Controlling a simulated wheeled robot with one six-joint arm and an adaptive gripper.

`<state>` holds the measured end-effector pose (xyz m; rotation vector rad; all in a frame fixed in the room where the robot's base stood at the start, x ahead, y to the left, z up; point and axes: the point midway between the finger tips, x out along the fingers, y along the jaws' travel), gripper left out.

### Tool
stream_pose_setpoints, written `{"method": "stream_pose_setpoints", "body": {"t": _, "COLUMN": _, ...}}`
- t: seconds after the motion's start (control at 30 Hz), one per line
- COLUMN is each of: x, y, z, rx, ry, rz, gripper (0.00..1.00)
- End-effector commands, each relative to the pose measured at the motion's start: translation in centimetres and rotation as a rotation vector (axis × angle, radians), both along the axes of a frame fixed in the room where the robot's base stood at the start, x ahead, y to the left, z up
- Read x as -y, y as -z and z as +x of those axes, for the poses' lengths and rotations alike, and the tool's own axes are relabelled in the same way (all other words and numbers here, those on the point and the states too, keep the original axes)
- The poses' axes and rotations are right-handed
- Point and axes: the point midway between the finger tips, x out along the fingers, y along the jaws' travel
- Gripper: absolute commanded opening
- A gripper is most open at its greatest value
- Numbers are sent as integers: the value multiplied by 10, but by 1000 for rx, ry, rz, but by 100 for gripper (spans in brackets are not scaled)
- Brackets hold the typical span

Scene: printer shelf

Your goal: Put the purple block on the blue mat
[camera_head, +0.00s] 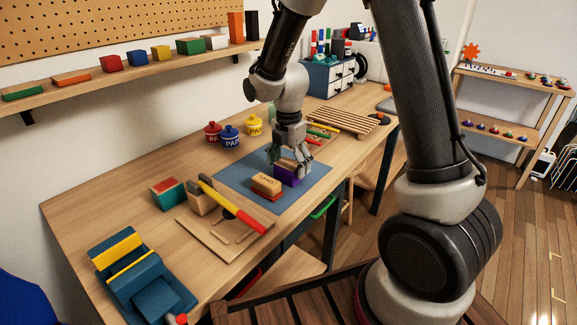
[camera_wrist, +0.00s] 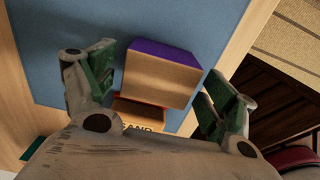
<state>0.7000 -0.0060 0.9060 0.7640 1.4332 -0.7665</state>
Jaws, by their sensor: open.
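The purple block (camera_head: 290,177) is on the blue mat (camera_head: 232,179), near the mat's far right part in the head view. It shows a purple side and a bare wooden face in the wrist view (camera_wrist: 165,50). My gripper (camera_head: 289,158) is directly above the block with its fingers pointing down. In the wrist view the fingers are spread to either side of the block, with a gap on each side. The blue mat (camera_wrist: 75,30) also fills much of the wrist view.
A wooden sanding block with a red base (camera_head: 266,186) sits close beside the purple block on the mat. A mallet (camera_head: 232,207) with a red and yellow handle lies to the front left. Paint pots (camera_head: 229,135) stand behind. The mat's left part is clear.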

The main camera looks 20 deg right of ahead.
Motion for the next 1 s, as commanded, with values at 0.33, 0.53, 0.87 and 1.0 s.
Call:
{"method": "stream_pose_setpoints", "body": {"t": 0.33, "x": -1, "y": -73, "z": 2, "rx": 7, "ry": 0, "rz": 2, "gripper": 85}}
{"method": "stream_pose_setpoints", "body": {"t": 0.53, "x": 0, "y": -106, "z": 1, "rx": 5, "ry": 0, "rz": 2, "gripper": 85}}
{"method": "stream_pose_setpoints", "body": {"t": 0.87, "x": 7, "y": -126, "z": -5, "rx": 15, "ry": 60, "rz": 5, "gripper": 85}}
{"method": "stream_pose_setpoints", "body": {"t": 1.0, "x": 34, "y": -157, "z": -32, "rx": 62, "ry": 340, "rz": 29, "gripper": 85}}
